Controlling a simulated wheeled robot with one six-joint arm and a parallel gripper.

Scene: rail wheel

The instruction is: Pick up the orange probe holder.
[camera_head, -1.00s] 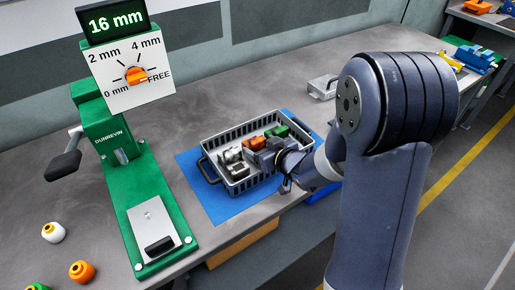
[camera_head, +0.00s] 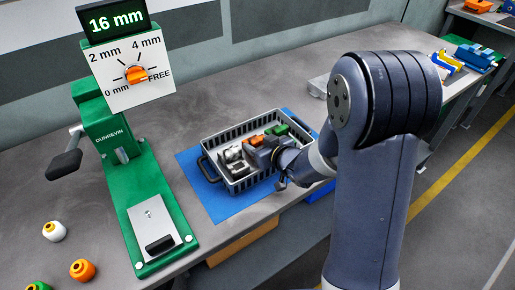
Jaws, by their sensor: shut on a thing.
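The orange probe holder (camera_head: 257,140) is in the grey basket (camera_head: 213,143), near the middle of its contents. My gripper (camera_head: 262,152) reaches into the basket from the right, and its jaws are shut on the orange probe holder. The fingertips are small and partly hidden by my wrist. I cannot tell whether the holder is clear of the basket floor.
A green part (camera_head: 279,130) and a grey metal part (camera_head: 234,158) lie beside the holder in the basket. The basket stands on a blue mat (camera_head: 222,206). A green test stand (camera_head: 146,205) is at left, with loose white and orange knobs (camera_head: 82,269) near it.

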